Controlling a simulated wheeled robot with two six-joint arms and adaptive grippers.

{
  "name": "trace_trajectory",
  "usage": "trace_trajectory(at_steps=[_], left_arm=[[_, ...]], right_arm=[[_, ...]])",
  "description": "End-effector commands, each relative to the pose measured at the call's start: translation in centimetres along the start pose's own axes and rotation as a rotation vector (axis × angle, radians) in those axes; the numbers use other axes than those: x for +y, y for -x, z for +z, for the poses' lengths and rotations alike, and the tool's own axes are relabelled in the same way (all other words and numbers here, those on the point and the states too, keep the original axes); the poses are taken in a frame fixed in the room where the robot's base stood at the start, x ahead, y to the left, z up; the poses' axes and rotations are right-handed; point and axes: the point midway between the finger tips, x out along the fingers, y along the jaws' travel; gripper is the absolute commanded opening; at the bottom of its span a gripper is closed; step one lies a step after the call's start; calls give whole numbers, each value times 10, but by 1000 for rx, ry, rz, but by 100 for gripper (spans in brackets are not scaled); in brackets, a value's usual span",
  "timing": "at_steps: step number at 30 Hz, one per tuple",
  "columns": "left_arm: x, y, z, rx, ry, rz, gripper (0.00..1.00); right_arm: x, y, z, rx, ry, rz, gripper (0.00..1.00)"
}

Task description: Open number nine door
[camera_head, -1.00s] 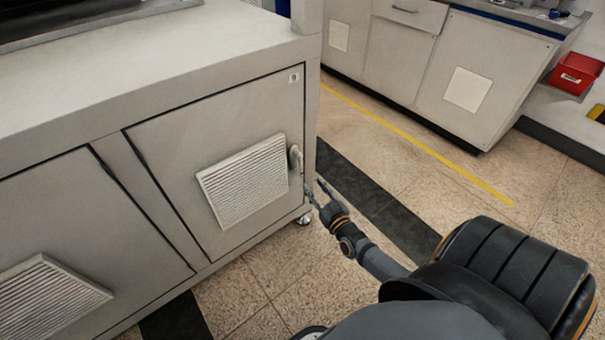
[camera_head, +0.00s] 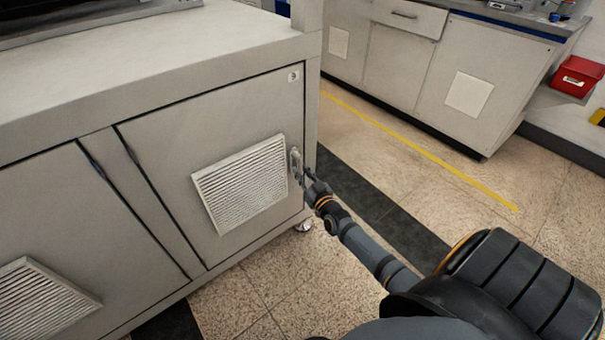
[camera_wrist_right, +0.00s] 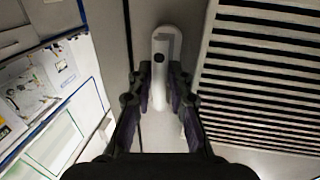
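The right cabinet door (camera_head: 170,130) is grey and closed flush in its frame. My right gripper (camera_head: 305,177) is at this handle. In the right wrist view, the fingers of my right gripper (camera_wrist_right: 160,85) lie close along both sides of the handle (camera_wrist_right: 165,48) and appear shut on it. The handle's lower part is partly hidden in the head view. My left gripper is not visible.
A second closed door (camera_head: 75,220) with a vent is to the left. Open floor (camera_head: 450,195) lies to the right, with another cabinet row (camera_head: 430,75) and a red bin (camera_head: 577,76) beyond.

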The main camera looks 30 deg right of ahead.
Motion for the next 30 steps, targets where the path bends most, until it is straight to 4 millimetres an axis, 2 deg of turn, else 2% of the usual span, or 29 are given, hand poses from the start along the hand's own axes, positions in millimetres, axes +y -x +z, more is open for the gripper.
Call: trace_trajectory(at_steps=[1, 3, 19, 30], left_arm=[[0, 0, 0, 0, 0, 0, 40], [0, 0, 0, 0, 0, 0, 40], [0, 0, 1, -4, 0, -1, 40], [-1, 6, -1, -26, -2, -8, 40]], right_arm=[[0, 0, 0, 0, 0, 0, 8], [0, 0, 0, 0, 0, 0, 0], [1, 0, 0, 4, 20, 0, 0], [12, -2, -1, 47, 239, 1, 0]])
